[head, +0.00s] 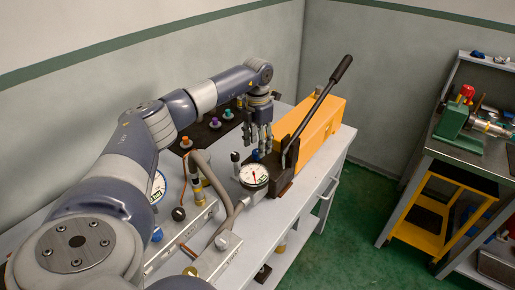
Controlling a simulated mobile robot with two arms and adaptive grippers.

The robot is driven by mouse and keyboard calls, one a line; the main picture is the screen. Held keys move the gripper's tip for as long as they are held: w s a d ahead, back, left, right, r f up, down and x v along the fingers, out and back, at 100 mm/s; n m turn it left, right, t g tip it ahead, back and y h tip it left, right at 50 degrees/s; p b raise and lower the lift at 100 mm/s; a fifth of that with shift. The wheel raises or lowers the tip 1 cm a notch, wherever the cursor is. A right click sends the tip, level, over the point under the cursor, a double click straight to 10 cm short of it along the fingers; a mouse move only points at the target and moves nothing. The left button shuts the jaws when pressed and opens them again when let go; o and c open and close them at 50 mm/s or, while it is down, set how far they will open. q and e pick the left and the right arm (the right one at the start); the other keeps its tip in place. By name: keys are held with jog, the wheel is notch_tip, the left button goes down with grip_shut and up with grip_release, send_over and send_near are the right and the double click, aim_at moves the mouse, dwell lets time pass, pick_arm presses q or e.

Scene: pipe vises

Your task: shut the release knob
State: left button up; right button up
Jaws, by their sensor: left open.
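A hand pump with an orange body (312,133), a dark front block (279,171) and a long black lever (318,108) stands on the grey bench. My left gripper (259,145) is open and points down beside the pump's front block, close to the lever's lower end. A small blue knob (256,155) shows just below its fingertips; I cannot tell whether they touch it. A black knob on a stem (235,157) stands to its left. Which of these is the release knob is not clear. My right gripper is out of view.
A round dial gauge (254,175) stands in front of the pump. Pipes and fittings (196,186) crowd the bench to its left. A dark mat (205,132) with coloured knobs lies behind. The lever rises close to the gripper's right. Another bench (468,148) stands at right.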

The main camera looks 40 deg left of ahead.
pick_arm(q)
notch_tip(320, 180, up, 10)
jog(key=shift+f, duration=0.25)
dwell(0.6)
